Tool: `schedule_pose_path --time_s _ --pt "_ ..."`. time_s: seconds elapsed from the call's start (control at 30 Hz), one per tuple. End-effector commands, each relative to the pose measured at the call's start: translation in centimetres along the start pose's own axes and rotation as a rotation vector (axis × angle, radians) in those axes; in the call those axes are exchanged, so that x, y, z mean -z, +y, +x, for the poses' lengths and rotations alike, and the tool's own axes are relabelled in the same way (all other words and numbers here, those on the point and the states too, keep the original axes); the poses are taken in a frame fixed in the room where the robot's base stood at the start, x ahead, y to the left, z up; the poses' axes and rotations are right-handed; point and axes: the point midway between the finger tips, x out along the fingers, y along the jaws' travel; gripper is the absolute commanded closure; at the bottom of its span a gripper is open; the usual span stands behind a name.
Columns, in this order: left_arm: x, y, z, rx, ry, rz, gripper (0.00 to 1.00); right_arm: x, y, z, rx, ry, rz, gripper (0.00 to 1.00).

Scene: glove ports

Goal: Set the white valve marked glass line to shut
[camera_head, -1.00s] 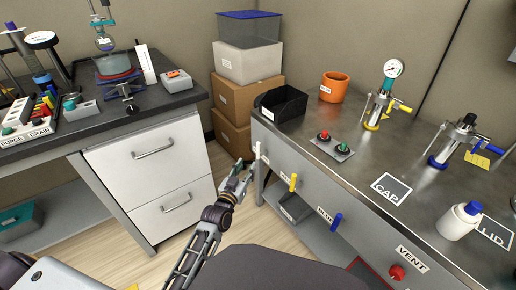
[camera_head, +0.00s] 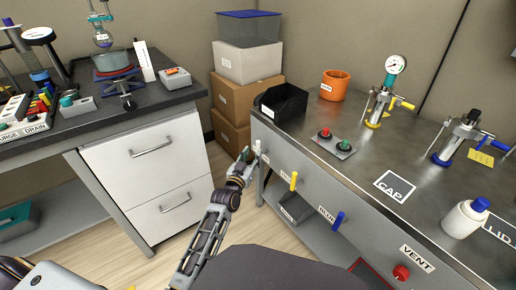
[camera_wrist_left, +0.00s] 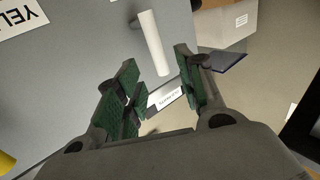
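The white valve (camera_head: 257,147) is a small white handle at the far left end of the grey bench front, roughly upright in the head view. In the left wrist view the white handle (camera_wrist_left: 153,42) is a slanted bar. A small label (camera_wrist_left: 166,98) shows between the fingers, its text too small to read. My left gripper (camera_head: 248,160) is close beside the handle. In the left wrist view the left gripper (camera_wrist_left: 156,68) is open, with the handle's lower end between the green-padded fingers; I cannot tell whether they touch it. My right gripper is out of view.
Along the same front sit a yellow handle (camera_head: 293,181), a blue handle (camera_head: 337,221) and a red knob (camera_head: 401,272) labelled VENT. A black bin (camera_head: 284,103) stands on the bench above the white valve. Open floor lies between this bench and the white drawers (camera_head: 150,165).

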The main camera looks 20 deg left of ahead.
Motion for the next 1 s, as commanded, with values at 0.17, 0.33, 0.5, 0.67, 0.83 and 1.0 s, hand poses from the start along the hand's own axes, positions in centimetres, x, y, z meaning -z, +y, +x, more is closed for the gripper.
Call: schedule_pose_path --time_s 0.17,0.33,0.5,0.67,0.83,1.0 --pt "-0.1 0.0 1.4 0.000 0.001 -0.001 0.62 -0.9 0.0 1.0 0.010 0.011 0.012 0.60" --pt "0.0 0.0 2.8 0.000 0.001 0.000 0.62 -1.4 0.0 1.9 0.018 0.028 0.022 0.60" --pt "0.0 0.1 4.1 -0.001 0.001 0.000 0.62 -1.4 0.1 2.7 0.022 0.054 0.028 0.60" --pt "-0.1 0.0 5.2 -0.001 0.000 -0.001 0.62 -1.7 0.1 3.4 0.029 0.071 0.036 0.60" --pt "-0.1 0.0 6.3 0.000 -0.001 0.000 0.62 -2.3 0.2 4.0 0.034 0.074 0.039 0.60" --pt "0.0 0.0 6.9 0.000 0.000 0.000 0.62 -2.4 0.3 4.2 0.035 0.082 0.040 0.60"
